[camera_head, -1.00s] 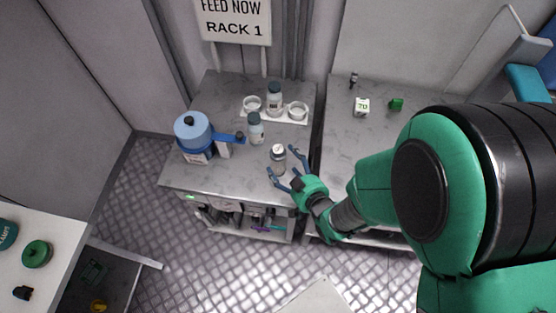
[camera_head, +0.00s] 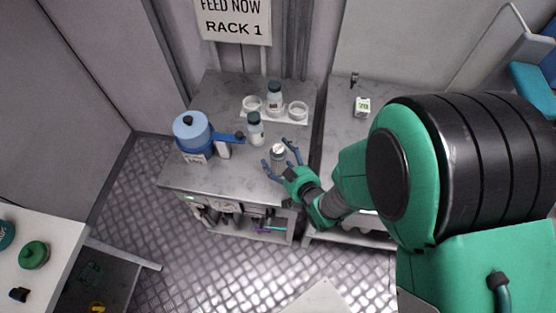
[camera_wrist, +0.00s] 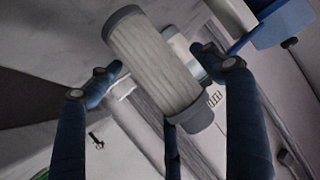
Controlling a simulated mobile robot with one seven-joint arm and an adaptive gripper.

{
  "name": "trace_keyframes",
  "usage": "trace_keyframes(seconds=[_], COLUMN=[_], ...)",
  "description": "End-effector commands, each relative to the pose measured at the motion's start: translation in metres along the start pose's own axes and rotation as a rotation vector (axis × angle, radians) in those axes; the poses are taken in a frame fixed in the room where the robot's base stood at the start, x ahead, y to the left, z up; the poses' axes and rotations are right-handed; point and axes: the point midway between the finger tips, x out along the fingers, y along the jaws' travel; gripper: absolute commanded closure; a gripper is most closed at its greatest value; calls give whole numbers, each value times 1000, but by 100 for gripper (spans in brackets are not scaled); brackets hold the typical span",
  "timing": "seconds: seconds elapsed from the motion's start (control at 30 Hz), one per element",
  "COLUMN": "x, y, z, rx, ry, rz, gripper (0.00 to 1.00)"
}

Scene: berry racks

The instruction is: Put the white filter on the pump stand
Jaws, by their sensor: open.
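The white filter (camera_head: 279,151) stands on the grey counter near its right front part. In the wrist view it is a pleated off-white cylinder (camera_wrist: 152,62) with grey end caps, tilted in the picture. My gripper (camera_head: 280,158) is open, with its blue fingers on both sides of the filter; I cannot tell whether any finger touches it. A blue pump-like unit (camera_head: 196,140) with a label and a blue arm reaching right stands at the left of the same counter. I take it for the pump stand, though no marking confirms this.
A small white-and-green box (camera_head: 362,106) sits on the right counter. The counter's front edge lies below the gripper.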

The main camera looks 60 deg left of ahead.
Motion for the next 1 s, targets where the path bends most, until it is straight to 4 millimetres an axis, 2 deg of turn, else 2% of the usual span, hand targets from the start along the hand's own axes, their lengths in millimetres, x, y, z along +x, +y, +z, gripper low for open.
trace_keyframes(seconds=[0.1, 0.33, 0.37, 0.47, 0.5, 0.77, 1.0], x=[0, 0, 0, 0, 0, 0, -5], y=[0, 0, 0, 0, 0, 0, 0], z=[0, 0, 0, 0, 0, 0, -12], rx=[0, 0, 0, 0, 0, 0, 0], ry=[0, 0, 0, -1, 0, -1, 1], rz=[0, 0, 0, 0, 0, 0, 0], gripper=[22, 68, 70, 70, 75, 75, 75])
